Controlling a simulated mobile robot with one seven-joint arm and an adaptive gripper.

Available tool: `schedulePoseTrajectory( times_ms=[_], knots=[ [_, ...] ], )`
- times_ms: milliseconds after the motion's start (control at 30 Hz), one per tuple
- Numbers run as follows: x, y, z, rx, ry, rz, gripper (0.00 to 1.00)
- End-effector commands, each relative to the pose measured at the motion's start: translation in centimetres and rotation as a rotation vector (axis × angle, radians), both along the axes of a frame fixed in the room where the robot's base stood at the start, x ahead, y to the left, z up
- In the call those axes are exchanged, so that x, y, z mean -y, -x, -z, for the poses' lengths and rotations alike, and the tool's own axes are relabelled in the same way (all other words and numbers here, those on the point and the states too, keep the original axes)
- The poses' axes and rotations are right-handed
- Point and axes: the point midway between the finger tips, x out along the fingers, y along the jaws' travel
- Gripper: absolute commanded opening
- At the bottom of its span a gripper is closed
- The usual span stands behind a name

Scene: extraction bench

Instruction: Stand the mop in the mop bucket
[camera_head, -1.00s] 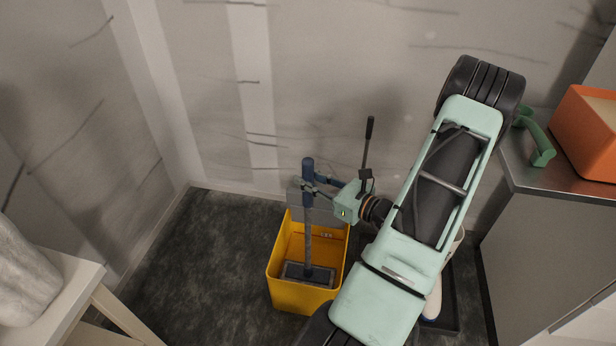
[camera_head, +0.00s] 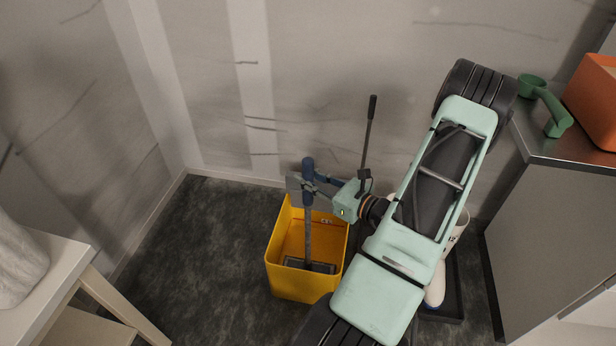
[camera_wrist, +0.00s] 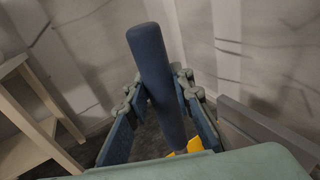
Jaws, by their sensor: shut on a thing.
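The mop (camera_head: 308,230) stands nearly upright, with a blue grip at its top and a grey pole. Its flat dark head (camera_head: 310,266) shows inside the yellow mop bucket (camera_head: 297,286), low down; whether it touches the bottom I cannot tell. My gripper (camera_head: 310,186) is shut on the blue grip near its top, above the bucket. In the wrist view the blue grip (camera_wrist: 156,85) stands between my fingers, and a bit of the yellow bucket (camera_wrist: 195,145) shows below.
A white container (camera_head: 457,228) stands on a dark tray at right. A cabinet with a green-handled thing (camera_head: 548,108) and an orange box (camera_head: 594,95) is farther right. A pale table (camera_head: 62,270) stands left; floor between is clear.

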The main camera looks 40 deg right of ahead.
Motion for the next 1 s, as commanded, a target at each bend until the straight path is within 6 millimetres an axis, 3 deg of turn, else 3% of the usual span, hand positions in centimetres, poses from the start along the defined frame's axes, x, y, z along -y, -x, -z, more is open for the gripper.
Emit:
schedulePoseTrajectory(
  times_ms=[300,333,500,1000],
  knots=[
    [0.0,-0.07,-0.12,0.005,0.001,-0.001,0.0],
    [0.0,-0.07,-0.12,0.005,0.001,-0.001,0.25],
    [0.01,-0.05,-0.05,0.003,0.0,0.0,0.42],
    [0.03,0.08,0.13,-0.001,-0.001,0.0,0.38]
  ],
)
